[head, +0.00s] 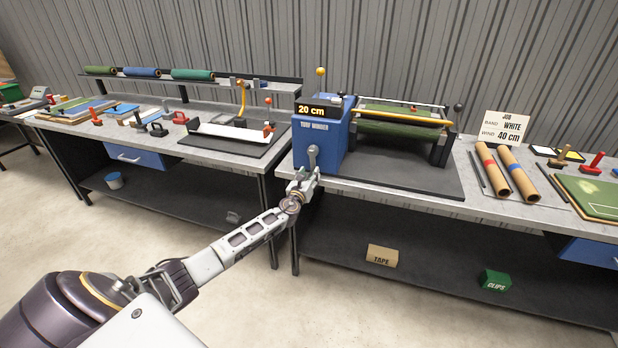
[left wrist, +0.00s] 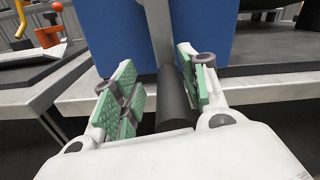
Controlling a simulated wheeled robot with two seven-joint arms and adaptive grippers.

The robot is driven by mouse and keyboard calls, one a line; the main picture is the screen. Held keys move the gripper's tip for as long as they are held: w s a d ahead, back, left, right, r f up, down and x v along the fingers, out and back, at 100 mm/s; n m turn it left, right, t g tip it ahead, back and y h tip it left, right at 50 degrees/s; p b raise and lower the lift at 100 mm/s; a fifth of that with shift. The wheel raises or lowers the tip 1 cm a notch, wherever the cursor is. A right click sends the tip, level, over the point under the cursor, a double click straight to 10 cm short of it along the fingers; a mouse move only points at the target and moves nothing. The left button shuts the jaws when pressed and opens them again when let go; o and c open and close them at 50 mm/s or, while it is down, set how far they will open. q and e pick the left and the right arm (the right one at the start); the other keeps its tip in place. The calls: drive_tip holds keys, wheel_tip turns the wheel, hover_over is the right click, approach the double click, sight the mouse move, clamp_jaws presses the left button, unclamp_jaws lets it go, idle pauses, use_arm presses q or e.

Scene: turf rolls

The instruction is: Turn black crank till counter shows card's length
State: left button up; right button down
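The blue turf winder (head: 318,140) stands on the bench, and its counter (head: 311,110) reads 20 cm. The card (head: 501,128) says JOB, band WHITE, wind 40 cm. The grey crank arm (head: 312,156) hangs down on the winder's front. My left gripper (head: 304,182) is at its lower end and hides the grip in the head view. In the left wrist view the black crank handle (left wrist: 174,105) lies between the green-padded fingers (left wrist: 158,88). A gap shows between the handle and the left finger; the right finger is close beside it. My right gripper is not in view.
A green turf roll (head: 400,128) sits in the winder frame. The bench front edge (head: 420,202) is close below the gripper. A second bench with a white strip (head: 228,132) stands left.

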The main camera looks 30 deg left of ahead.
use_arm(q)
drive_tip(key=shift+w+f, duration=0.15)
drive_tip(key=shift+v, duration=0.9)
drive_tip(key=v, duration=1)
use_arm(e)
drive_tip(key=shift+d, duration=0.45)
use_arm(q)
drive_tip(key=shift+n, duration=0.3)
